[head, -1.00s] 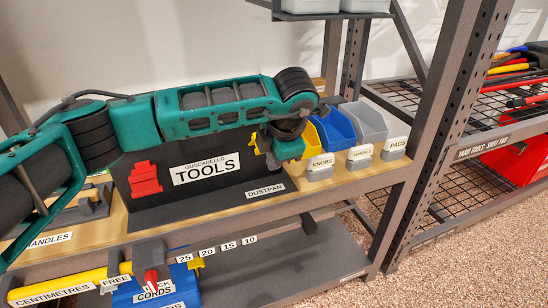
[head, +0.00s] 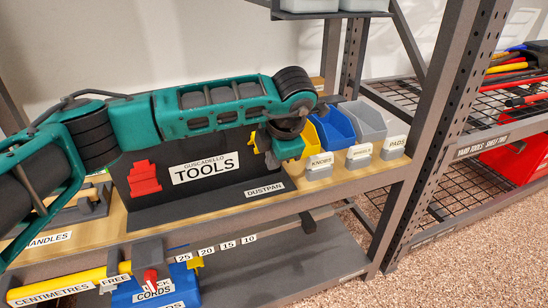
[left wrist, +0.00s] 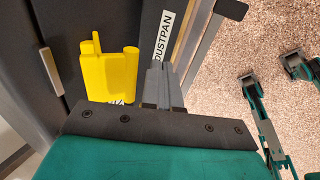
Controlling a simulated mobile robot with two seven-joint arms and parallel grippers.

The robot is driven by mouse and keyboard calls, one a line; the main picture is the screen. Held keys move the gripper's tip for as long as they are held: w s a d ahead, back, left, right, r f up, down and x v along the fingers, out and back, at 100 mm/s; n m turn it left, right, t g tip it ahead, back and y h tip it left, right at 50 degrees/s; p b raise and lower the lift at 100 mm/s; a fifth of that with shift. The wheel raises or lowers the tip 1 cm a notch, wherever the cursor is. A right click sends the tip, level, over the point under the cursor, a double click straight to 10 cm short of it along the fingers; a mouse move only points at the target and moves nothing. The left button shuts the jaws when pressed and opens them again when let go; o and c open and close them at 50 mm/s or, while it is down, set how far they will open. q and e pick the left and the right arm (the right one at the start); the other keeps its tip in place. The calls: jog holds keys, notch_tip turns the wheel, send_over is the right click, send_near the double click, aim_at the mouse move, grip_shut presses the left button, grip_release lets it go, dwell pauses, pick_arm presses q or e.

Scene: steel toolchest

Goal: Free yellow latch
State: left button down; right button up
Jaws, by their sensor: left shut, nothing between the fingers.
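A yellow piece with a thin upright tab (left wrist: 110,72) sits on the dark panel in the left wrist view, left of my fingers. In the head view only a sliver of yellow (head: 253,143) shows beside my left wrist, at the right end of the TOOLS board. My left gripper (left wrist: 163,92) is shut and empty, with its fingers apart from the yellow piece and beside the DUSTPAN label. In the head view my left gripper (head: 288,148) hangs above the shelf edge, its fingertips hard to make out. My right gripper is not seen.
The black TOOLS board (head: 215,187) with a red shape (head: 144,179) stands on the wooden shelf. Blue (head: 336,127) and grey bins (head: 368,122) stand close on the right. Below are a yellow tube (head: 60,287) and a blue box (head: 185,285). A steel upright (head: 425,140) rises at right.

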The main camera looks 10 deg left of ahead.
pick_arm(q)
jog(key=shift+w+a, duration=0.1)
jog(key=shift+w, duration=0.05)
dwell(0.4)
jog(key=shift+w+a+r, duration=0.35)
jog(key=shift+w, duration=0.1)
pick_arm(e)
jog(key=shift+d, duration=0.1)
